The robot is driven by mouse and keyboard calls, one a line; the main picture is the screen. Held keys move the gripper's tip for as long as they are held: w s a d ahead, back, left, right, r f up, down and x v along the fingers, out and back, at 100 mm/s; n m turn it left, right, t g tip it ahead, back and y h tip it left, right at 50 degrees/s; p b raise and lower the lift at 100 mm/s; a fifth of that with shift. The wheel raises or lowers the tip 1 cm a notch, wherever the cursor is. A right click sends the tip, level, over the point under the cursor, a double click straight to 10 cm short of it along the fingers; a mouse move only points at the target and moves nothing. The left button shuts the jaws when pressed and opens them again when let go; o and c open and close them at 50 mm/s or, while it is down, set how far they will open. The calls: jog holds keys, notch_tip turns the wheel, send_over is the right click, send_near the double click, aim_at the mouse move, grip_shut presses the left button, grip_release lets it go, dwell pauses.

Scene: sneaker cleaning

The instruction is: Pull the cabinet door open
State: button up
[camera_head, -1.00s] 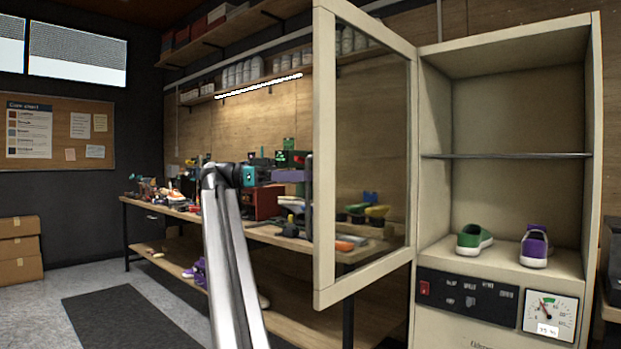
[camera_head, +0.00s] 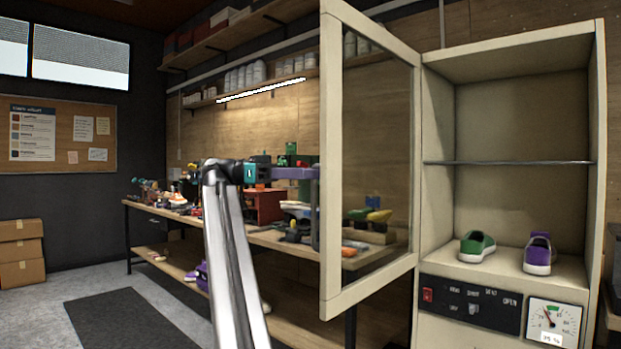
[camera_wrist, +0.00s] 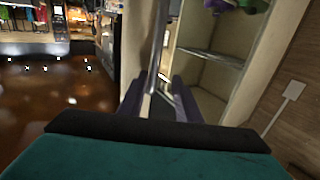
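The beige cabinet (camera_head: 432,180) stands at the right of the head view. Its glass-paned door (camera_head: 331,160) is swung wide open toward me, hinged at the cabinet's left side. My gripper (camera_head: 312,173) is at the outer side of the door's free edge, beside the vertical metal handle (camera_head: 315,215). In the wrist view the handle (camera_wrist: 158,45) runs between the two dark fingers of my gripper (camera_wrist: 160,86). The fingers stand apart, with a visible gap beside the bar. The door edge partly hides the fingertips in the head view.
A green shoe (camera_head: 477,246) and a purple shoe (camera_head: 539,254) stand inside the cabinet, below a shelf (camera_head: 510,162). A cluttered workbench (camera_head: 180,216) lies behind my arm and the door. A dark mat (camera_head: 125,315) and open floor are at left. Boxes (camera_head: 21,250) stand far left.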

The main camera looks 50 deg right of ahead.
jog(key=s+a+r, duration=0.2)
jog(key=s+a, duration=0.9)
jog(key=shift+s+a+r, duration=0.2)
jog(key=shift+a, duration=0.05)
dwell(0.4)
